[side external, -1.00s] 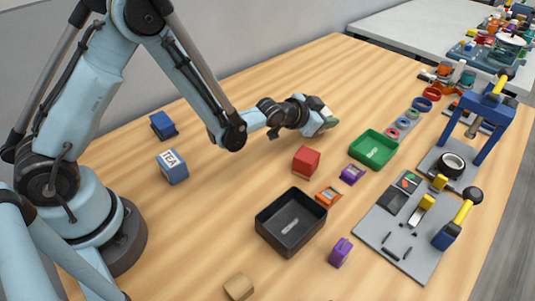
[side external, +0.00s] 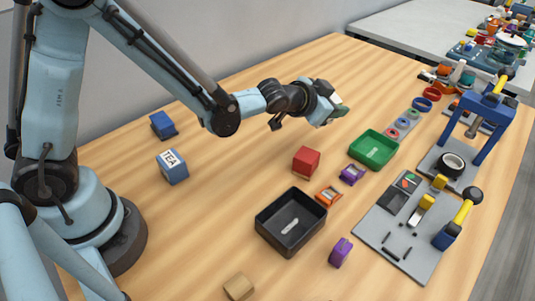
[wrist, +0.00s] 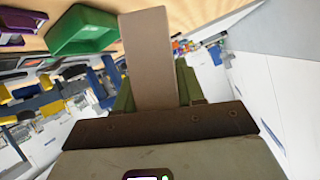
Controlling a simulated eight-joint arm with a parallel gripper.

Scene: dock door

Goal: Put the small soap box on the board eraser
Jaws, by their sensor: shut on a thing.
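My gripper (side external: 333,104) is raised above the table at the back, left of the green tray. A blue block with a darker base, likely the board eraser (side external: 162,124), lies on the table at the back left, well away from my gripper.
A tea box (side external: 172,168), a red block (side external: 306,160), a black tray (side external: 290,225) and a green tray (side external: 374,147) stand on the table. Purple and orange pieces and a grey fixture board (side external: 390,262) lie at the right.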

